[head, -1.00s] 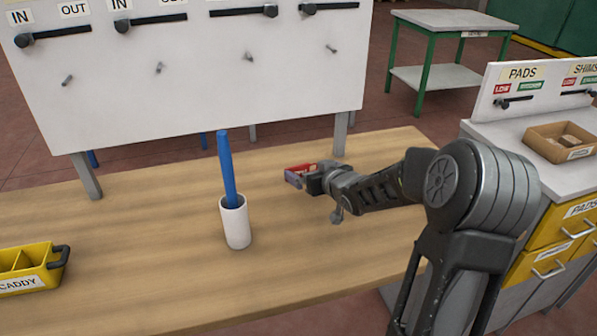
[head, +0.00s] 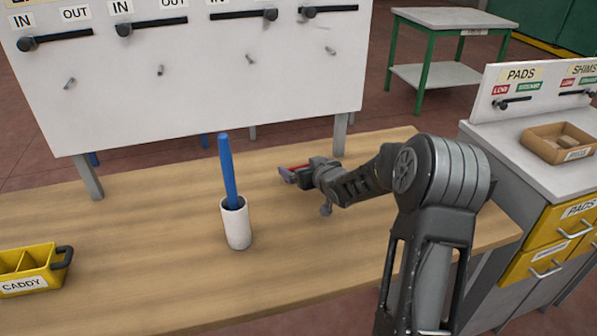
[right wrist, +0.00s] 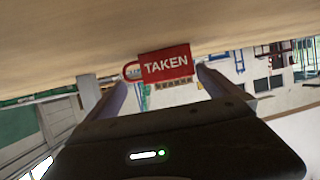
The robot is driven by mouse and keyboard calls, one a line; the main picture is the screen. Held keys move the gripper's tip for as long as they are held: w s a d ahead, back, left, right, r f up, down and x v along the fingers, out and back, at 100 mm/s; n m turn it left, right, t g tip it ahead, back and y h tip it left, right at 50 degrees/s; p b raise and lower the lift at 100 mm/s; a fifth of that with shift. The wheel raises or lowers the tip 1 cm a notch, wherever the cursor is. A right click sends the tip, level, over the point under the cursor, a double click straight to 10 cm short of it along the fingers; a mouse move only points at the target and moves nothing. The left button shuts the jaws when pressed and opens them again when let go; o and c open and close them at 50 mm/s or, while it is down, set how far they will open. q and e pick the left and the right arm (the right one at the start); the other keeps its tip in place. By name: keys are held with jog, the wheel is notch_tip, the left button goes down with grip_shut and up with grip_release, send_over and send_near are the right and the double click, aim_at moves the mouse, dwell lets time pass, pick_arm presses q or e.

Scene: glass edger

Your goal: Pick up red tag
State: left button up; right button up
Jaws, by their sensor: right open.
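The red tag (right wrist: 167,65) with white letters "TAKEN" shows in the right wrist view, with a red loop at its left. My right gripper (head: 287,174) is low over the table, right of the white cup. In the right wrist view its open fingers (right wrist: 158,82) stand on either side of the tag, with gaps. My left gripper is not in view.
A white cup (head: 237,230) with a blue stick (head: 227,170) stands left of my right gripper. A yellow caddy (head: 38,284) sits at the table's left. A white board (head: 190,85) on legs stands behind. The wooden table's (head: 150,290) front is clear.

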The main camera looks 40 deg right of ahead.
dwell(0.4)
jog(key=c, duration=1.1)
notch_tip(320, 180, up, 10)
jog(key=shift+p, duration=0.45)
